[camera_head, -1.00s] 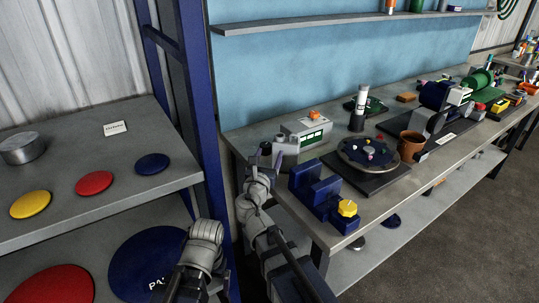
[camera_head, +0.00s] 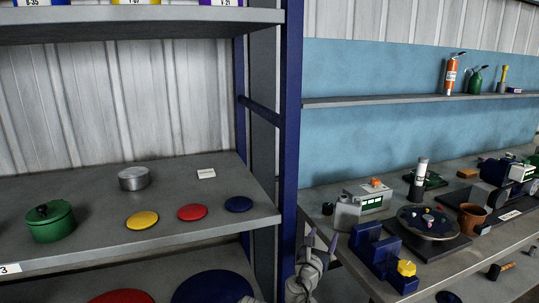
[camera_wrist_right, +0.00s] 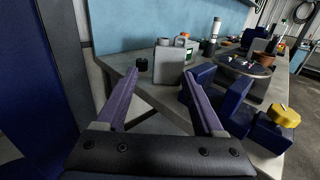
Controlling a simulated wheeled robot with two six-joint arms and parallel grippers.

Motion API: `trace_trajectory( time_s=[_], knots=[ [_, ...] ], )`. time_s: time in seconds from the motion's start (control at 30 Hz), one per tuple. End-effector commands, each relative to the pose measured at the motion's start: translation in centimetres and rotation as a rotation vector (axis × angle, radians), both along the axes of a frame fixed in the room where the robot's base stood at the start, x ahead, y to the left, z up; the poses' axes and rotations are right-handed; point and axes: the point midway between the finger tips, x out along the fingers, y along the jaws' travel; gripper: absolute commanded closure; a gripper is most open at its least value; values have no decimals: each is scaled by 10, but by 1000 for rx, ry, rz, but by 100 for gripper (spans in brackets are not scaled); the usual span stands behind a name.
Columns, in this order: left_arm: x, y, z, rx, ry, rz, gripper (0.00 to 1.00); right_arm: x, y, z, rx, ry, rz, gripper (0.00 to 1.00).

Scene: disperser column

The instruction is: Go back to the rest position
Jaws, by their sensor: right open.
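My right gripper (camera_head: 321,242) is at the bottom of the head view, in front of the left end of the workbench, beside the blue shelf post. In the right wrist view its two purple fingers (camera_wrist_right: 160,80) are spread apart with nothing between them. Beyond them on the bench stands a grey canister (camera_wrist_right: 169,66); the gripper looks apart from it. A blue stepped block (camera_head: 375,252) with a yellow knob (camera_head: 406,268) is to the right of the gripper. My left gripper does not show in the views from now.
A blue post (camera_head: 290,130) separates the shelf rack from the workbench. The rack shelf (camera_head: 85,178) holds a green pot (camera_head: 50,221), a metal tin (camera_head: 133,178) and coloured discs. A round dark plate (camera_head: 428,222) and a brown pot (camera_head: 473,218) stand on the bench.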

Motion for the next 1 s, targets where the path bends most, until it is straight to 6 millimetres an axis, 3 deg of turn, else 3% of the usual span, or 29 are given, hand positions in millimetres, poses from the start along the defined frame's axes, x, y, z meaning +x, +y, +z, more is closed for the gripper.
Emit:
trace_trajectory(
  time_s=[0.37,0.67,0.87,1.0],
  knots=[
    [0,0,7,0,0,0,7,-15,-11,-14,270,-30,-89,31],
    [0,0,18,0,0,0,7,-45,-20,-48,708,-73,-278,31],
    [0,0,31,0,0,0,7,-89,-13,-91,1153,-113,-560,31],
    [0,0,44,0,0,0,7,-145,16,-130,1521,-142,-928,31]
  ],
)
